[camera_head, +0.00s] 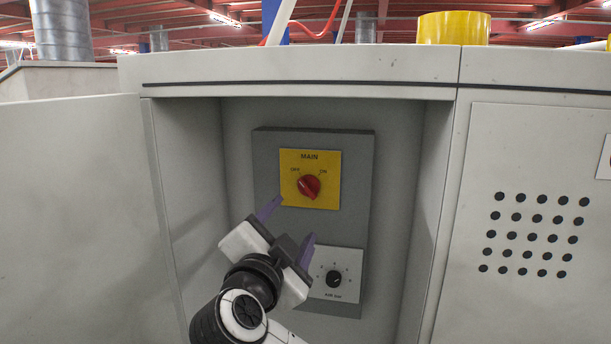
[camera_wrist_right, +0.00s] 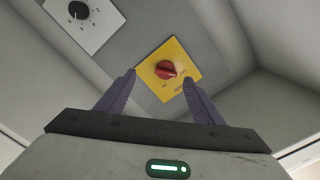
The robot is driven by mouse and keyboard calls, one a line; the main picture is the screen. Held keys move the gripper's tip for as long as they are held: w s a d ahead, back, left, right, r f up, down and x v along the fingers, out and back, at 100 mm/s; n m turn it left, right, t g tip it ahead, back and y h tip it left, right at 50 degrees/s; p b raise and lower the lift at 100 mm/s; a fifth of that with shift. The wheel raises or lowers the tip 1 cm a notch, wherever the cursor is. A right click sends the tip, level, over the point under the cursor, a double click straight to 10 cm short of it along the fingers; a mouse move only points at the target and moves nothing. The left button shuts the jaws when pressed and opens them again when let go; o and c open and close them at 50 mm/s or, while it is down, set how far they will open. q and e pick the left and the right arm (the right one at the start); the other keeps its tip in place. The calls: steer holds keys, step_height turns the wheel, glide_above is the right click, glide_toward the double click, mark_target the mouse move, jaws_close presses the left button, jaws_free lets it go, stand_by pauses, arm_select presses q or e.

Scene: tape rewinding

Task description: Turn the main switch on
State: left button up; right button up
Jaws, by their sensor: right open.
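The main switch (camera_head: 309,186) is a red rotary knob on a yellow plate (camera_head: 325,199) marked MAIN, with OFF at the left and ON at the right. Its ridge slants between upper left and lower right. The plate sits on a grey panel inside an open cabinet. My right gripper (camera_head: 290,222) is below and left of the knob, open and empty, with purple fingers. In the right wrist view, the knob (camera_wrist_right: 166,69) shows beyond and between the fingertips (camera_wrist_right: 159,77), apart from them. My left gripper is not in view.
A smaller black dial (camera_head: 334,279) on a white plate sits below the main switch, close to the right gripper. The cabinet recess has side walls (camera_head: 433,190) left and right. An open door (camera_head: 70,210) stands at the left.

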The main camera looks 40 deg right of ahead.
mark_target(307, 190)
steer(key=w+d, duration=0.2)
steer(key=w+d+r, duration=0.1)
steer(key=w+d, duration=0.1)
steer(key=d, duration=0.1)
steer(key=w+d+r+p, duration=0.1)
steer(key=w+d, duration=0.1)
steer(key=d, duration=0.1)
steer(key=shift+w+r, duration=0.2)
steer(key=shift+c, duration=0.4)
steer(key=c, duration=1)
steer(key=shift+o, duration=0.2)
steer(key=shift+m, duration=0.3)
